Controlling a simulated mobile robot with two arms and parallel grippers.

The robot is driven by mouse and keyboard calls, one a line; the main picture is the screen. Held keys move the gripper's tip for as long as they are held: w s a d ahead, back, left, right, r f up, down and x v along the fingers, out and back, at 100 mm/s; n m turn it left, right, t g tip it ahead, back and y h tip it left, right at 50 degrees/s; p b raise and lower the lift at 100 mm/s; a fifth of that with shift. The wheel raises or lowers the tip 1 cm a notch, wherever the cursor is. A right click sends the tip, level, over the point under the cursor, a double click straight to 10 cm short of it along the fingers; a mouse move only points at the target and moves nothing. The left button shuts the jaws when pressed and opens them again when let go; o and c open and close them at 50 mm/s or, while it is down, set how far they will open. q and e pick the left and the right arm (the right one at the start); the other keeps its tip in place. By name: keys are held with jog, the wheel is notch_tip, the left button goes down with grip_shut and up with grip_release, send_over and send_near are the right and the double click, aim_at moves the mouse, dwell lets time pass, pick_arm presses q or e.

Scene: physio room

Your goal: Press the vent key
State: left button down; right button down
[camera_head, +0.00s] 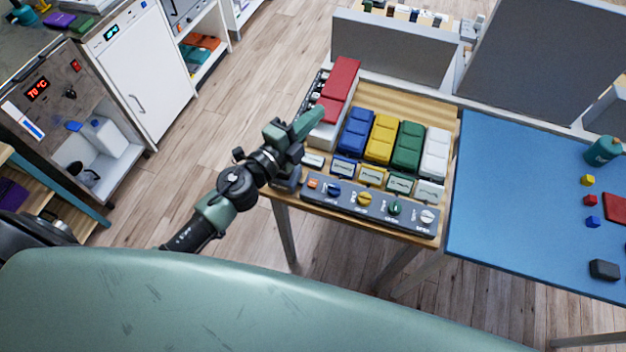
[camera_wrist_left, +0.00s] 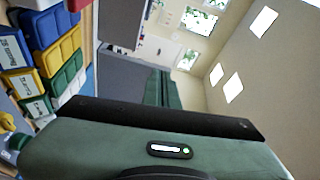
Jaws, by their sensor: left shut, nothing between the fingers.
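A long grey panel (camera_head: 345,204) lies along the front edge of the wooden table. It carries an orange key (camera_head: 312,183) at its left end, then a blue knob (camera_head: 334,189), a yellow knob (camera_head: 364,198), a green knob (camera_head: 394,208) and a white knob (camera_head: 427,216). The lettering is too small to tell which is the vent key. My left gripper (camera_head: 311,119) is shut and empty, above the table's left side, in front of the red-topped case and up and left of the panel. In the left wrist view my green gripper body fills the bottom. My right gripper is not in view.
Blue (camera_head: 355,131), yellow (camera_head: 381,137), green (camera_head: 407,146) and white (camera_head: 435,152) bins stand behind labelled blocks. A red-topped case (camera_head: 343,75) stands at the back left. A blue-topped table (camera_head: 520,190) with small objects is at right. Floor is clear left of the wooden table.

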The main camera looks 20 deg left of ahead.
pick_arm(q)
jog(key=s+d+m+g+h, duration=0.1)
jog(key=d+m+g+h, duration=0.35)
jog(key=m, duration=0.35)
jog(key=m+g+y+p, duration=0.1)
jog(key=m+g+y, duration=0.3)
jog(key=m+g, duration=0.35)
send_over(309, 184)
notch_tip(309, 184, down, 10)
jog(key=t, duration=0.1)
jog(key=shift+f+m, duration=0.15)
jog(key=shift+m, duration=0.2)
notch_tip(309, 184, down, 8)
jog(key=b, duration=0.6)
jog(key=shift+r+b, duration=0.25)
jog(key=shift+b, duration=0.1)
jog(key=shift+f+b, duration=0.45)
jog(key=shift+f, duration=0.25)
